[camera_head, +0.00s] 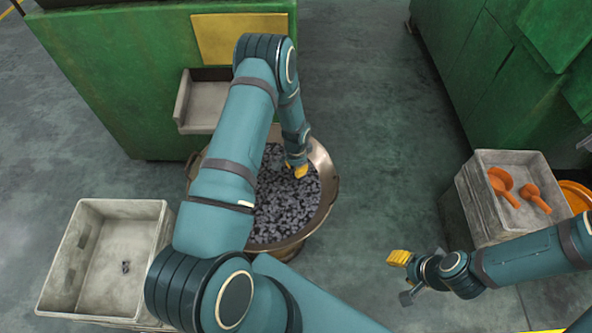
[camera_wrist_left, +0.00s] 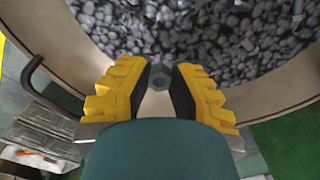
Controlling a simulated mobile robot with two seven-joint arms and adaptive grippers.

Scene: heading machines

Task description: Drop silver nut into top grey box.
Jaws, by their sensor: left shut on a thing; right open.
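My left gripper (camera_head: 298,170) reaches into a wide metal bowl (camera_head: 325,170) filled with many dark grey nuts (camera_head: 285,208). In the left wrist view, its yellow fingers (camera_wrist_left: 160,80) are shut on a silver nut (camera_wrist_left: 159,77), held between the tips above the bowl's contents. A grey box (camera_head: 150,237) at the lower left is open at the top, with one small dark piece (camera_head: 125,267) on its floor. I cannot tell surely which box is the top one. My right gripper (camera_head: 402,277) is open and empty above the floor at the lower right.
Another grey box (camera_head: 482,192) at the right holds orange parts (camera_head: 503,182). A green machine (camera_head: 110,75) with a small grey chute (camera_head: 204,105) stands behind the bowl. A second green machine (camera_head: 480,70) is at the upper right. Floor (camera_head: 385,130) between them is clear.

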